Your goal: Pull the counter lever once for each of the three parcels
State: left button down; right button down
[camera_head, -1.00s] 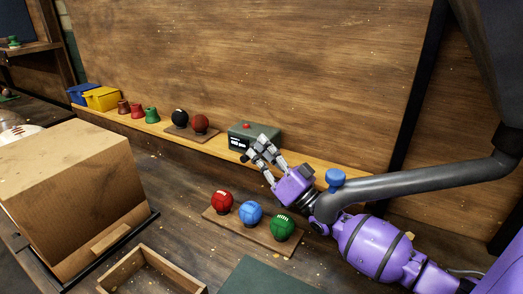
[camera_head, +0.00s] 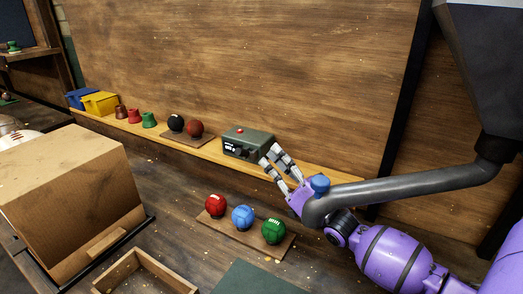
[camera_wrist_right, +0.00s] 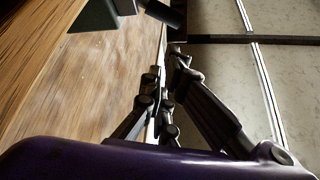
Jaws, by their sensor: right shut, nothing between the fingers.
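The counter (camera_head: 262,138) is a dark green box on the wooden ledge, with a red button on top and a small lit display on its front; I cannot read the digits. In the right wrist view its dark corner (camera_wrist_right: 92,18) shows at top left, with a dark rod (camera_wrist_right: 162,12) beside it that may be the lever. My right gripper (camera_head: 272,158) is shut and empty, at the counter's right end; I cannot tell whether it touches. One large cardboard box (camera_head: 70,170) stands at left; three separate parcels are not clearly seen. My left gripper is not in view.
Black (camera_head: 175,122) and brown (camera_head: 194,128) balls sit left of the counter. An open wooden tray (camera_head: 143,270) lies in front.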

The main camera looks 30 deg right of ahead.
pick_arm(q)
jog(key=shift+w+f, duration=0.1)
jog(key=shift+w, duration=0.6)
pick_arm(e)
jog(key=v, duration=0.3)
jog(key=shift+s+d+f, duration=0.1)
jog(key=shift+d, duration=0.15)
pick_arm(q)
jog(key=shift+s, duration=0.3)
